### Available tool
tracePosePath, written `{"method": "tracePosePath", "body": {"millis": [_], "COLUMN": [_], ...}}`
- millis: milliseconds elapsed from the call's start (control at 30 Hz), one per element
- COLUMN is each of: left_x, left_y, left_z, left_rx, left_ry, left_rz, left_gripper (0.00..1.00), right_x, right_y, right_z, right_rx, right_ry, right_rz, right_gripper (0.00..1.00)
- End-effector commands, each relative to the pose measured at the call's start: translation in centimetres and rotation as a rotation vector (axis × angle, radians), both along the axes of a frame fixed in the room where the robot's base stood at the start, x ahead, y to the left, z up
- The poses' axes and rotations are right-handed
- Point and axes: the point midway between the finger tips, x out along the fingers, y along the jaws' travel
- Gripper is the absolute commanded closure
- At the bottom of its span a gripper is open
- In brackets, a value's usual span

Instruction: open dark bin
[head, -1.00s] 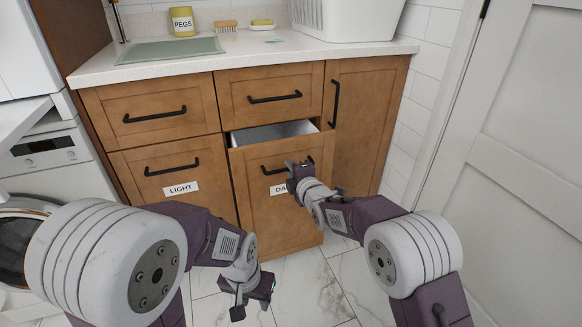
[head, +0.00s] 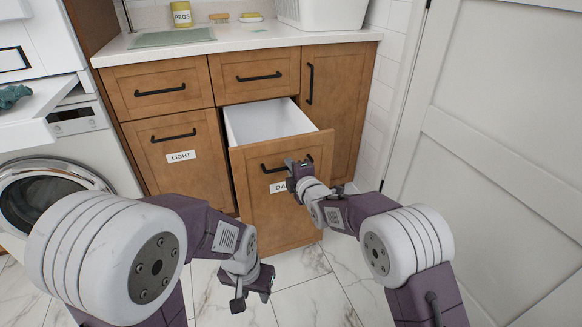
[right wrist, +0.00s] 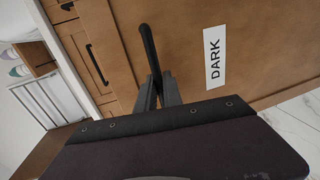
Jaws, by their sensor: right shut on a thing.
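The dark bin (head: 280,218) is a wooden pull-out front with a black bar handle and a label partly hidden by my right gripper. It stands out from the cabinet, and its white inside (head: 262,122) shows, looking empty where visible. In the right wrist view its label (right wrist: 214,57) reads DARK. My right gripper (head: 296,168) is shut on the black handle (right wrist: 149,48) of this bin. My left gripper (head: 252,290) hangs low over the floor in front of the cabinet, holding nothing that I can see; its jaw gap is unclear.
The bin marked LIGHT (head: 172,160) is closed at left. A washing machine (head: 48,190) stands further left. The counter (head: 235,38) holds a pegs jar (head: 181,15) and a white basket (head: 325,12). A white door (head: 490,150) is at right. Marble floor (head: 330,295) lies in front.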

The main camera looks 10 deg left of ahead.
Motion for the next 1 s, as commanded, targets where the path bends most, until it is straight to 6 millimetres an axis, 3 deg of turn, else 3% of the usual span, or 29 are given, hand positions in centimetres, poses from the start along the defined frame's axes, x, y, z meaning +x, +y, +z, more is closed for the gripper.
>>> {"method": "tracePosePath", "body": {"millis": [200, 233, 300, 667, 1000], "left_x": [0.0, 0.0, 0.0, 0.0, 0.0], "left_y": [0.0, 0.0, 0.0, 0.0, 0.0], "left_z": [0.0, 0.0, 0.0, 0.2, 3.0], "left_rx": [0.0, 0.0, 0.0, 0.0, 0.0], "left_ry": [0.0, 0.0, 0.0, 0.0, 0.0], "left_rz": [0.0, 0.0, 0.0, 0.0, 0.0], "left_gripper": [0.64, 0.64, 0.64, 0.64, 0.64], "right_x": [0.0, 0.0, 0.0, -0.2, -4.5], "right_y": [0.0, 0.0, 0.0, -0.1, -3.1], "right_z": [0.0, 0.0, 0.0, 0.2, 1.6], "right_rx": [0.0, 0.0, 0.0, 0.001, -0.002], "right_ry": [0.0, 0.0, 0.0, -0.001, 0.002], "right_rz": [0.0, 0.0, 0.0, 0.0, -0.001], "right_gripper": [1.0, 0.84, 0.68, 0.68, 0.68]}}
